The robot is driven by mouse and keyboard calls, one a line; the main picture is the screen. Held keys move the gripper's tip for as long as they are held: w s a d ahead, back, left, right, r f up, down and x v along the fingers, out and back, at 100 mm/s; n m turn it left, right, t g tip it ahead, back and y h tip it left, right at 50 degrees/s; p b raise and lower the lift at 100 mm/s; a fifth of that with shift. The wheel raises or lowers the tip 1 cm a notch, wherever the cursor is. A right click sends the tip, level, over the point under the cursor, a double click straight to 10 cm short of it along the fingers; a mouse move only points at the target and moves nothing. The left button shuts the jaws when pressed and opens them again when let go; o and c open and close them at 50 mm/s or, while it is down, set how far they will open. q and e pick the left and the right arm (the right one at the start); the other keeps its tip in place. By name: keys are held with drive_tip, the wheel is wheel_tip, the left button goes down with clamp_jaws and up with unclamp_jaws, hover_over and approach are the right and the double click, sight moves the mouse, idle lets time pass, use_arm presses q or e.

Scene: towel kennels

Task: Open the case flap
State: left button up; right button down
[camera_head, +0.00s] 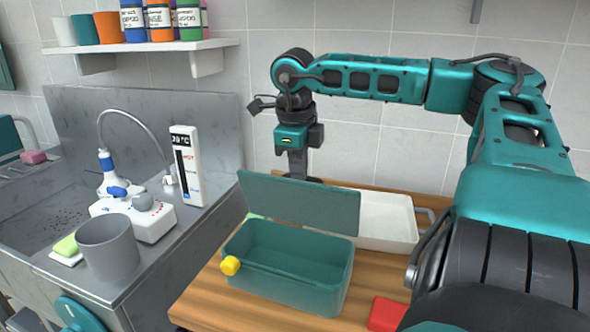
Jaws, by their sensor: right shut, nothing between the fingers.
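The case (290,278) is a teal, see-through-looking box on the wooden table, with a yellow knob (230,265) at its left front corner. Its flap (300,204) stands raised along the back edge, roughly upright, and the case's inside shows from above. My right gripper (298,172) points down just behind the flap's upper edge. Its fingers are shut and empty, and their tips are partly hidden by the flap. I cannot tell whether they touch it. My left gripper is not in view.
A white tray (388,222) stands behind the case. A red block (387,314) lies at the front right. A shelf with bottles (160,46) hangs above.

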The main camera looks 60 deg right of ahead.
drive_tip(key=shift+w+d, duration=0.25)
drive_tip(key=shift+d, duration=0.85)
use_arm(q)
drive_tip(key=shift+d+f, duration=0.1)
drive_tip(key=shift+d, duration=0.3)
use_arm(e)
drive_tip(key=shift+w+d+f, duration=0.1)
drive_tip(key=shift+w+d, duration=0.1)
drive_tip(key=shift+d, duration=0.6)
